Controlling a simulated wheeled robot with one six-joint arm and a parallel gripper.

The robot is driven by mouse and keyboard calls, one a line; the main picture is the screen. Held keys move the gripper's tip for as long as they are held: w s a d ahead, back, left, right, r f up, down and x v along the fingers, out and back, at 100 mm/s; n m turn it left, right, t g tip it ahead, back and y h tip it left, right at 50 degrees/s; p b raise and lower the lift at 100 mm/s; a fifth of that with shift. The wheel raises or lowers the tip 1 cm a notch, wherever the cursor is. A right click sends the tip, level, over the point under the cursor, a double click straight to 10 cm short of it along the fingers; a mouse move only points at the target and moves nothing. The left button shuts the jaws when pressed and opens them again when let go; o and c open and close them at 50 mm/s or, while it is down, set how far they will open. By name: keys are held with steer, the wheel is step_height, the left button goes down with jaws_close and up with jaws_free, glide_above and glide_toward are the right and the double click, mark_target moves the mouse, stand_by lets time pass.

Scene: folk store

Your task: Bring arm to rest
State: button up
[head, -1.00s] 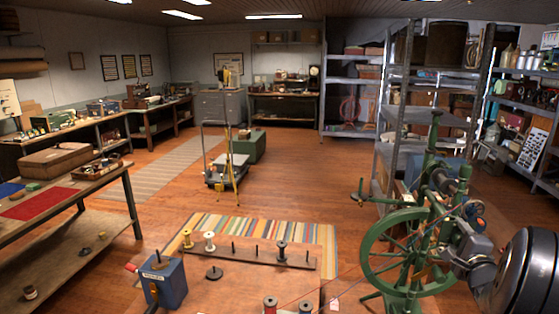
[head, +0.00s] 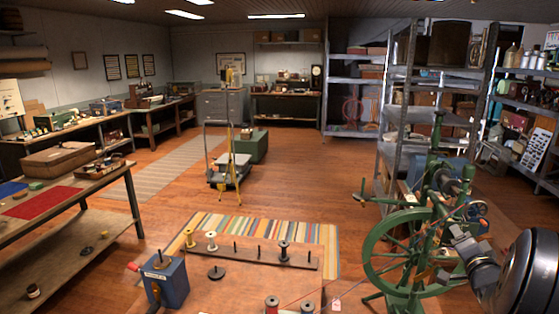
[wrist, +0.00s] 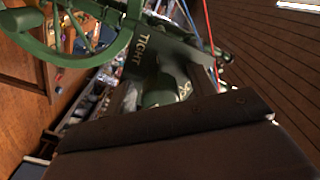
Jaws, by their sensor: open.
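My arm comes in at the lower right of the head view. My gripper (head: 452,250) is at its end, in front of the green spinning wheel (head: 368,262), and it looks open with nothing seen in it. Its fingertips are small and hard to make out against the wheel's frame, and I cannot tell whether they touch it. In the wrist view, the green wheel rim (wrist: 128,42) fills the upper left. A dark piece marked "TIGHT" (wrist: 146,48) is near the middle. A large dark surface covers the bottom of that view.
A wooden rack with spools (head: 283,250) and a blue box with a red knob (head: 172,284) are on the near table. Metal shelves (head: 350,83) stand behind the wheel. A workbench (head: 110,172) is at left.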

steer(key=n+b, duration=0.6)
steer(key=n, duration=0.5)
stand_by(0.6)
